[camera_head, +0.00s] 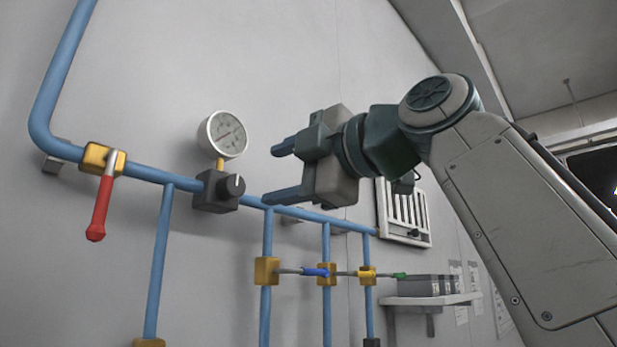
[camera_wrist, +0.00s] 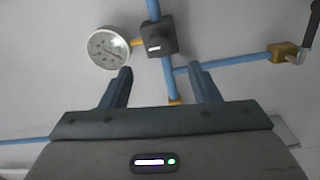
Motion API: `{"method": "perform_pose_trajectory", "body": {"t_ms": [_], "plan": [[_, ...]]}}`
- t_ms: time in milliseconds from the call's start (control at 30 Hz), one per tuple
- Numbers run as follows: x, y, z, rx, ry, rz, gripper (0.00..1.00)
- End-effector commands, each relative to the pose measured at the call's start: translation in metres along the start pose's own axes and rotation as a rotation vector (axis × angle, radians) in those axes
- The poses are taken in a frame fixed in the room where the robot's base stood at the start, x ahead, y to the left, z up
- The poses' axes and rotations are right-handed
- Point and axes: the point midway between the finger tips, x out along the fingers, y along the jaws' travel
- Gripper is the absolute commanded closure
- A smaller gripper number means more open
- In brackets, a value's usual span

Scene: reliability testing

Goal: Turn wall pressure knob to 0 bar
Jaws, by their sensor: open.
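The black pressure knob (camera_head: 236,185) sits on a dark block on the blue wall pipe, with a white mark on its face. The round white gauge (camera_head: 228,134) stands just above it on a brass stem. My gripper (camera_head: 279,173) is open and empty, to the right of the knob and apart from it, its two fingers pointing left. In the wrist view the knob (camera_wrist: 155,47) lies beyond the fingertips of my gripper (camera_wrist: 161,70), roughly between them. The gauge (camera_wrist: 109,48) shows near the left fingertip. The gauge's reading is too small to tell.
A red lever (camera_head: 100,207) on a brass valve is left of the knob. Vertical blue pipes (camera_head: 267,235) with brass valves and a blue handle (camera_head: 316,272) run below my gripper. A white vent panel (camera_head: 402,212) and a shelf (camera_head: 433,300) with grey boxes are at the right.

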Motion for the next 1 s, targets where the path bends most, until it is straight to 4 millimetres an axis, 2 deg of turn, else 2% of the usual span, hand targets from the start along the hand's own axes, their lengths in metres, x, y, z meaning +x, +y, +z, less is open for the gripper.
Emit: {"method": "perform_pose_trajectory", "body": {"t_ms": [100, 300, 1000], "plan": [[-0.023, -0.002, 0.001, -0.002, -0.006, 0.002, 0.44], [-0.043, 0.0, 0.001, 0.0, -0.002, 0.0, 0.44], [-0.047, 0.0, 0.0, 0.002, 0.0, -0.001, 0.44]]}}
